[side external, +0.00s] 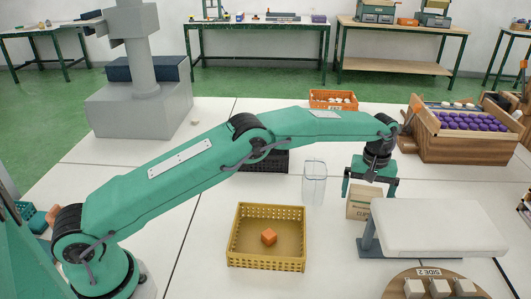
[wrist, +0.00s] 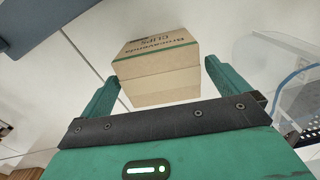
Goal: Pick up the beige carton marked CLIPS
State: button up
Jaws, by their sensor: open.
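The beige carton (side external: 359,207) stands on the white table, under my gripper in the side view. In the wrist view the carton (wrist: 156,70) shows the word CLIPS and a green stripe, and it lies between and just beyond the two green fingers. My gripper (side external: 369,189) is open above the carton, with its fingers apart on either side; the wrist view shows the gripper (wrist: 160,85) empty. Part of the carton is hidden behind the fingers in the side view. I cannot tell whether a finger touches it.
A white padded stand (side external: 435,228) is close to the carton's right. A clear container (side external: 314,185) stands to its left. A yellow basket (side external: 236,256) holds an orange cube (side external: 269,237). A wooden crate (side external: 460,148) with purple items is behind right. Open table lies between the basket and carton.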

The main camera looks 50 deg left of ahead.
aim_at(367, 193)
jog(key=shift+w+a+f, duration=0.1)
jog(key=shift+f, duration=2.05)
jog(key=c, duration=1.3)
jog(key=shift+r, duration=0.15)
jog(key=shift+c, duration=0.7)
jog(key=shift+r, duration=5)
